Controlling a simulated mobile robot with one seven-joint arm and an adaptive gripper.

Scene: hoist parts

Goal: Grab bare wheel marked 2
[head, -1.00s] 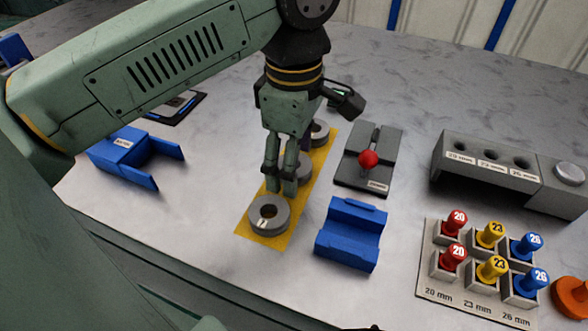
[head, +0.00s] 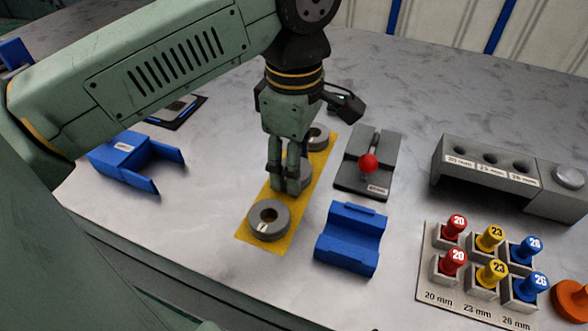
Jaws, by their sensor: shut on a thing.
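Three grey wheels stand in a row on a yellow strip (head: 307,197). The near wheel (head: 268,220) lies flat with its hole up and a small white label that I cannot read. The middle wheel (head: 304,178) is partly hidden behind my gripper (head: 284,186). The far wheel (head: 318,137) shows behind the gripper. My gripper points down and its fingers are shut on the middle wheel, low over the strip. The middle wheel's mark is hidden, so I cannot read its number.
A blue V-shaped block (head: 350,238) and a grey plate with a red ball knob (head: 368,163) stand right of the strip. A blue forked holder (head: 135,160) is at left. A peg rack (head: 475,265) and a grey holed block (head: 490,165) are at right.

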